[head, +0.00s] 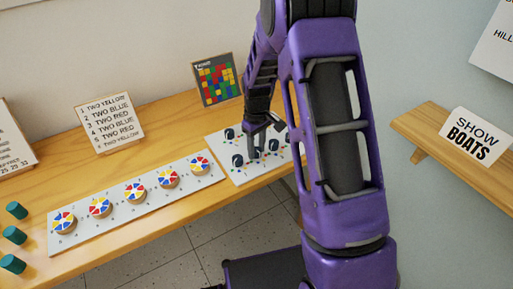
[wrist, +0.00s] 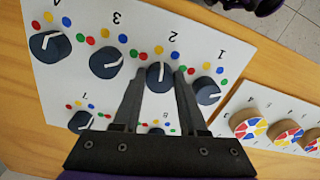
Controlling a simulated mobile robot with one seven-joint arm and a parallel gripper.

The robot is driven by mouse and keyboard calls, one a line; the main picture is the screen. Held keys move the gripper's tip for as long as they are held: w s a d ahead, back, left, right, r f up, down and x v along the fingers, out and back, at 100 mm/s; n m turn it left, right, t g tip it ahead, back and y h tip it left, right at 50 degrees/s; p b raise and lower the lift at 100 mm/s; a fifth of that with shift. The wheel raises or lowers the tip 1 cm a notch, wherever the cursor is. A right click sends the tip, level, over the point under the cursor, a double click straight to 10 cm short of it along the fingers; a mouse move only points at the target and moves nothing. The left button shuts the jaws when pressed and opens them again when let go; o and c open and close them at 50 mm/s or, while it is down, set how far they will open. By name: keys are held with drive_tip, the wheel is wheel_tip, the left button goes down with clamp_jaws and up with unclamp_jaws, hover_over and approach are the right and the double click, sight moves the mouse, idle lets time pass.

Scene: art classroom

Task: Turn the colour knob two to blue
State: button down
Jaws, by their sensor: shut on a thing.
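A white panel (wrist: 75,75) with several dark round knobs lies on the wooden table. Its printed numbers appear upside down in the wrist view. Colour knob two (wrist: 160,76) sits under the number 2, with small coloured dots around it. Its white pointer line points up in the wrist view, toward a yellow dot. My gripper (wrist: 160,82) is shut on this knob, one finger on each side. In the head view my gripper (head: 262,152) reaches down onto the panel (head: 242,178), and its fingers partly hide the knob.
Knobs one (wrist: 206,90) and three (wrist: 106,62) stand close on either side. A white strip of colour wheels (head: 118,212) and several green cylinders (head: 14,236) lie to the left.

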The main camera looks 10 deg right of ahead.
sight(257, 150)
drive_tip(key=m, duration=0.5)
drive_tip(key=shift+m, duration=0.3)
idle(0.5)
drive_tip(key=shift+c, duration=2.2)
unclamp_jaws()
drive_tip(key=shift+r, duration=0.15)
wheel_tip(257, 150, up, 17)
drive_tip(key=p, duration=0.2)
drive_tip(key=shift+r, duration=0.15)
